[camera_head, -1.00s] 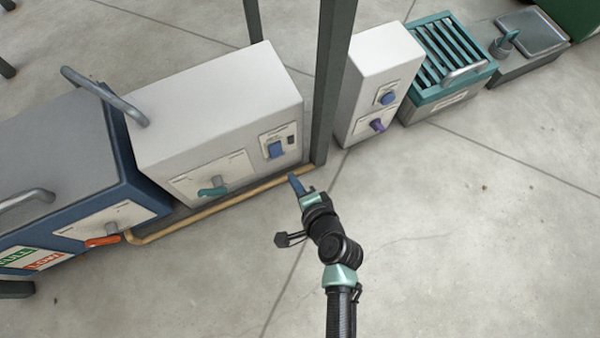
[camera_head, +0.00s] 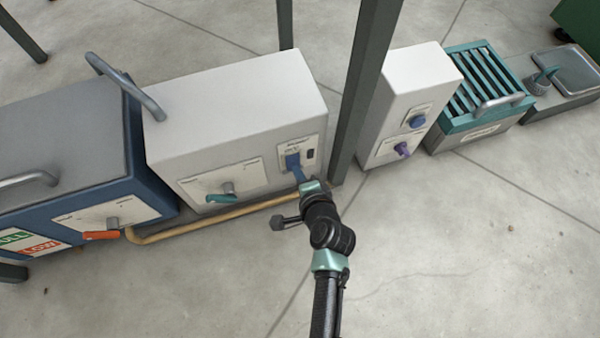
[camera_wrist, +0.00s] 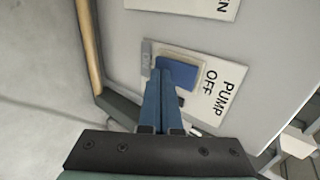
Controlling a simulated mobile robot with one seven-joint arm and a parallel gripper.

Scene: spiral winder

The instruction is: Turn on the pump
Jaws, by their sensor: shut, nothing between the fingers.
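The pump switch is a blue rocker (camera_head: 292,161) on a pale plate on the front of the white cabinet (camera_head: 225,95). In the wrist view the blue switch (camera_wrist: 190,70) sits beside a label (camera_wrist: 220,92) reading "PUMP OFF". My gripper (camera_head: 300,174) is shut and empty, with its blue fingers pointing at the switch. In the wrist view the fingertips (camera_wrist: 160,68) overlap the switch's edge and hide part of it. I cannot tell whether they touch it.
A teal-handled valve (camera_head: 222,196) is left of the switch on the same cabinet. A dark post (camera_head: 362,95) stands just right. Beyond it is a white box (camera_head: 415,85) with blue and purple knobs. A yellow pipe (camera_head: 215,218) runs along the floor. Open floor lies in front.

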